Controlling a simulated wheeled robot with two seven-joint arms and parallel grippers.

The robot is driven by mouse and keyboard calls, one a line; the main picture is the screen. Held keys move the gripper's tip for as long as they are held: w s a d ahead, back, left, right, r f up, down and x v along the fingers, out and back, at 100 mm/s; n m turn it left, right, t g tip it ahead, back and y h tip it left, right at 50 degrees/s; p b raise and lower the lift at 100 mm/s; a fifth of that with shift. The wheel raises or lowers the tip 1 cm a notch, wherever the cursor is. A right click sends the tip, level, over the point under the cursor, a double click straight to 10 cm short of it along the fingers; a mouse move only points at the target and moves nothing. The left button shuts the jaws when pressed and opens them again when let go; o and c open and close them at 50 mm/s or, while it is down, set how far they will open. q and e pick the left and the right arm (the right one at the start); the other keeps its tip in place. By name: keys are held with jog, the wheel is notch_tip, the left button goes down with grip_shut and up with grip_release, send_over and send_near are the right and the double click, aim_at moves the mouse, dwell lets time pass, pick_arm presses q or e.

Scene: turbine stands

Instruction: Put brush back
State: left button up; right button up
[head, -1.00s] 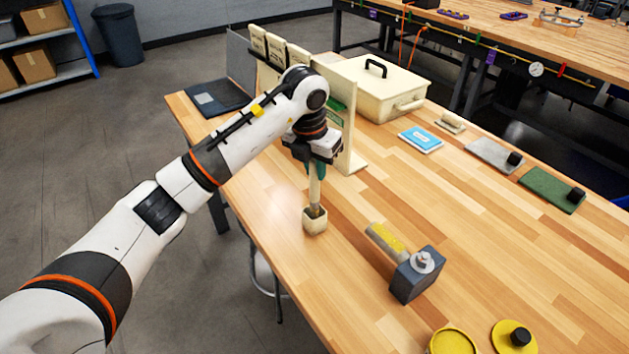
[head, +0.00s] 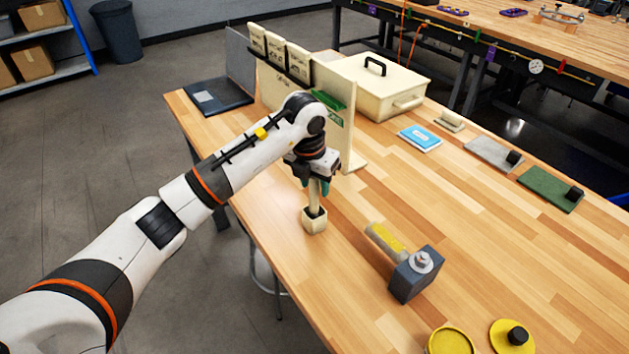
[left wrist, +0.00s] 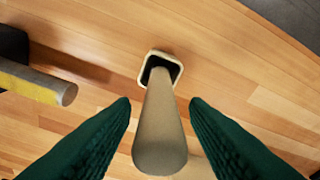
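The brush (head: 314,194) stands nearly upright with its lower end inside a small cream square cup (head: 314,222) near the table's left edge. Its bristles are hidden in the cup. My left gripper (head: 313,185) is above the cup, pointing down, with its green fingers on either side of the handle. In the left wrist view, the brush's pale round handle (left wrist: 160,130) rises from the cup's dark opening (left wrist: 160,66). The open fingers (left wrist: 160,108) show a gap on both sides of the handle. My right gripper is out of view.
A cream upright panel (head: 340,125) is close behind my gripper. The table's middle is clear.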

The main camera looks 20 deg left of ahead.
pick_arm(q)
jog(key=shift+r, duration=0.1)
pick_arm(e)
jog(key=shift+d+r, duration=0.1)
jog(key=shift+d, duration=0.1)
pick_arm(q)
jog(key=shift+r, duration=0.25)
notch_tip(320, 180, up, 11)
jog(key=s+b, duration=0.2)
jog(key=b, duration=0.1)
jog(key=shift+a+r, duration=0.2)
jog(key=shift+a, duration=0.1)
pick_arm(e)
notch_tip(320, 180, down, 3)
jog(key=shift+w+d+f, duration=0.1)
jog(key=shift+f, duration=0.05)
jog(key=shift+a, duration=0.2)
